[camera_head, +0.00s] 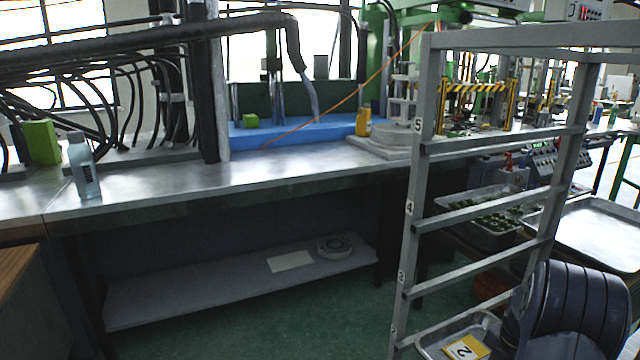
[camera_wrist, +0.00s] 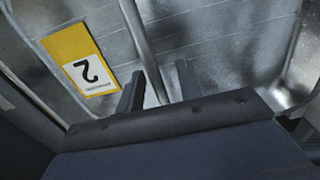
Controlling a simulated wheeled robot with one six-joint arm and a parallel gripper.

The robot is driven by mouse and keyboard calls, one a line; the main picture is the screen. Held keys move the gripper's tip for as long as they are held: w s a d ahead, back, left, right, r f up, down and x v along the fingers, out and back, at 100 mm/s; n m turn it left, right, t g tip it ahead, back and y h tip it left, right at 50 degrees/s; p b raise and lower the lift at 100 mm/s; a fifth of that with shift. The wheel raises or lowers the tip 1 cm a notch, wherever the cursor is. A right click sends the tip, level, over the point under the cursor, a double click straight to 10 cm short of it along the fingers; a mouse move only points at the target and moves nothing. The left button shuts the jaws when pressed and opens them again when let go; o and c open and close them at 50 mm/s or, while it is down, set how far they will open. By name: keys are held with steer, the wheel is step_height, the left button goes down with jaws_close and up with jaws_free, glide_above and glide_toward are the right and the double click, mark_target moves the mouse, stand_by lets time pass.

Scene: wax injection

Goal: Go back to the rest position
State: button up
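My gripper (camera_wrist: 160,80) shows at the lower middle of the wrist view. Its two dark fingers stand apart with a clear gap, and nothing is seen held between them. Beyond them lies a grey metal tray (camera_wrist: 225,45) with a yellow and white card (camera_wrist: 82,62) marked 2. A metal bar or rim (camera_wrist: 138,35) runs toward the gap between the fingers; I cannot tell whether they touch it. In the head view, my dark arm (camera_head: 575,310) is at the lower right, beside the tray (camera_head: 432,340) and its card (camera_head: 465,348). The fingertips cannot be made out there.
A grey rack (camera_head: 422,175) with numbered levels stands close to my arm. Another tray (camera_head: 600,235) lies at the right, behind the rack. A long metal workbench (camera_head: 250,170) bears a bottle (camera_head: 83,170) at its left. Green floor (camera_head: 330,315) shows between bench and rack.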

steer(key=shift+w+d, duration=0.15)
steer(key=shift+d, duration=0.25)
steer(key=shift+w+d+r+p, duration=0.25)
steer(key=shift+d+r+p, duration=0.25)
steer(key=shift+d+r, duration=0.3)
steer(key=r, duration=0.4)
steer(key=r+p, duration=0.1)
steer(key=r, duration=0.3)
steer(key=shift+s+a+r, duration=0.15)
steer(key=shift+s+r, duration=0.05)
steer(key=shift+r, duration=0.1)
step_height(320, 180, down, 10)
steer(key=shift+w+a+f+b, duration=0.15)
steer(key=shift+f+b, duration=0.1)
steer(key=shift+b, duration=0.55)
steer(key=s+a, duration=0.1)
steer(key=a, duration=0.2)
steer(key=s+a+b, duration=0.1)
steer(key=a, duration=0.3)
steer(key=s+a+b, duration=0.1)
steer(key=s+a, duration=0.1)
steer(key=a, duration=0.2)
steer(key=shift+r, duration=0.2)
